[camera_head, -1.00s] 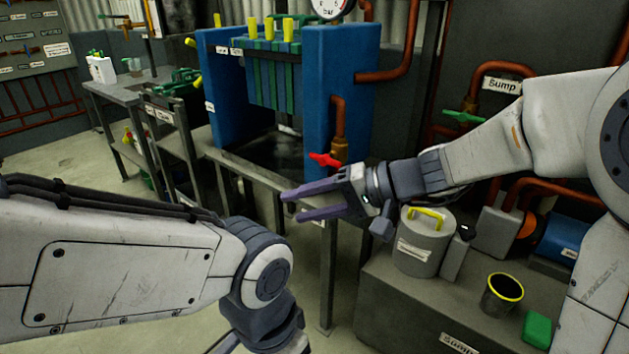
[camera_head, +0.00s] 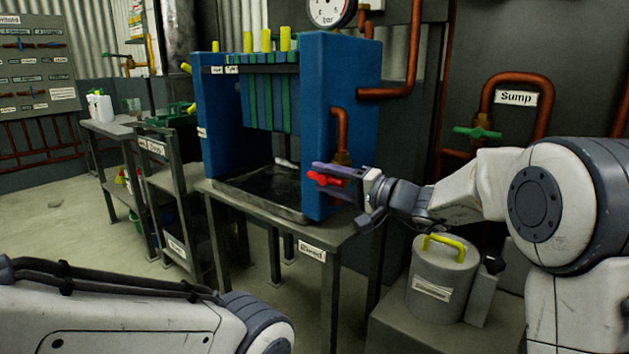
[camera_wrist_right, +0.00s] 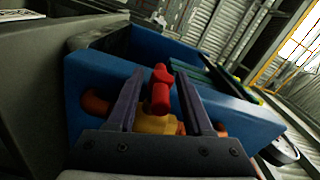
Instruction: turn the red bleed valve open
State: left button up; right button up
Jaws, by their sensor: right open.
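The red bleed valve (camera_head: 324,179) is a small red handle below a copper pipe (camera_head: 340,130) with a brass fitting, at the front of the blue press (camera_head: 342,90). My right gripper (camera_head: 326,180) is open with its fingers at the valve handle. In the right wrist view the red handle (camera_wrist_right: 161,88) stands between the two open fingers (camera_wrist_right: 158,95), with room on both sides, and no grip on it shows. The brass body (camera_wrist_right: 158,124) is behind it. My left arm crosses the lower left of the head view; its gripper is out of frame.
A table labelled "Bleed" (camera_head: 262,226) stands under the press with a dark tray (camera_head: 262,192) on it. A sump pipe with a green valve (camera_head: 478,133) is at right. A grey canister with a yellow handle (camera_head: 440,280) stands on a low block below my right arm.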

aim_at(323, 176)
jog(key=shift+x, duration=1.6)
jog(key=shift+c, duration=0.3)
grip_shut()
jog(key=shift+r+h+p, duration=0.15)
jog(key=shift+h+p, duration=0.15)
jog(key=shift+p, duration=0.3)
jog(key=g+h+p, duration=0.2)
jog(key=p, duration=0.6)
jog(key=f+g+h+p, duration=0.1)
jog(key=g+h+p, duration=0.1)
jog(key=p, duration=0.6)
jog(key=shift+s+d+h, duration=0.2)
jog(key=shift+s+h, duration=0.05)
jog(key=shift+h, duration=0.55)
jog(key=shift+s+d+f+g+h+p, duration=0.25)
jog(key=shift+g+h+p, duration=0.85)
jog(key=shift+p, duration=4)
jog(key=shift+s+d+f+g+h+p, duration=0.1)
jog(key=shift+d+f+g+h+p, duration=0.65)
jog(key=shift+p, duration=4.3)
jog(key=shift+s+a+g+h+p, duration=0.2)
jog(key=shift+g+h+p, duration=1.2)
jog(key=shift+p, duration=3.7)
jog(key=shift+t+h, duration=0.35)
